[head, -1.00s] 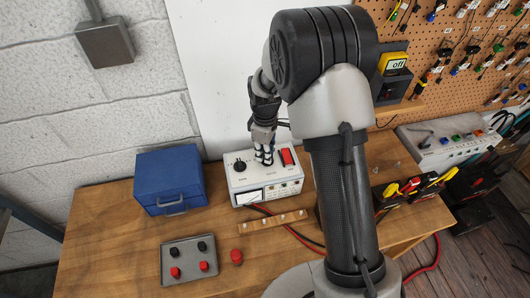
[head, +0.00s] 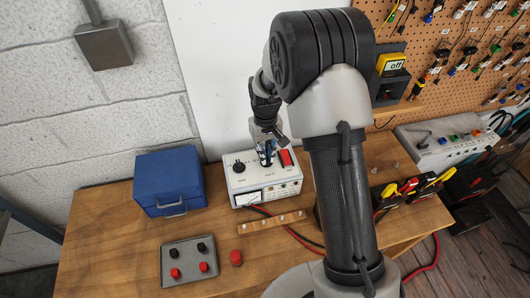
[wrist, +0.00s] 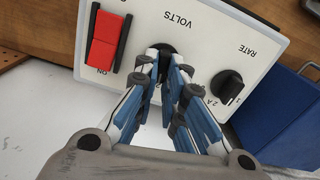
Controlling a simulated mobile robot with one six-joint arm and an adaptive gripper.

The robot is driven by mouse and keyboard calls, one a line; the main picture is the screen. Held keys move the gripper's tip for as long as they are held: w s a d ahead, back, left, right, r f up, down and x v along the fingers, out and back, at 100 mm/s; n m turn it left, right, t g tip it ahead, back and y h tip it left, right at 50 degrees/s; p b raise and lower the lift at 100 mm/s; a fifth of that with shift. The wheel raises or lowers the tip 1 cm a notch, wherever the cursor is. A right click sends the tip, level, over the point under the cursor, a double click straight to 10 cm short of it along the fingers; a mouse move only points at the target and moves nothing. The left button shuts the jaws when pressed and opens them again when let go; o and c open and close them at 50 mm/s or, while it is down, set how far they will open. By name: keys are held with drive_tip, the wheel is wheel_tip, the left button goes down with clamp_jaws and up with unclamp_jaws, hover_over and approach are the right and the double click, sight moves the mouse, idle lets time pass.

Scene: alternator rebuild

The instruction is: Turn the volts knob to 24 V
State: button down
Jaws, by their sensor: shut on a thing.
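The volts knob (wrist: 167,50) is a dark knob under the "VOLTS" label on the white tester panel (wrist: 200,50). My gripper (wrist: 170,66) is shut on it, with the blue-padded fingers on either side. The fingers hide most of the knob, so its pointer and the volt marks cannot be read. In the head view my gripper (head: 266,160) reaches down onto the top of the tester (head: 237,184), between the black rate knob (head: 239,167) and the red switch (head: 286,158). The rate knob (wrist: 229,85) and red switch (wrist: 104,40) flank the fingers in the wrist view.
A blue case (head: 168,178) stands left of the tester. A grey tray (head: 189,280) with red and black caps lies in front, with a loose red cap (head: 236,257) beside it. A wooden strip (head: 272,223) and cables lie close to the tester's front.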

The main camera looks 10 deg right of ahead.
drive_tip(key=shift+m, duration=0.6)
drive_tip(key=c, duration=1.7)
unclamp_jaws()
drive_tip(key=shift+r, duration=0.15)
wheel_tip(320, 180, up, 12)
drive_tip(key=shift+f, duration=0.1)
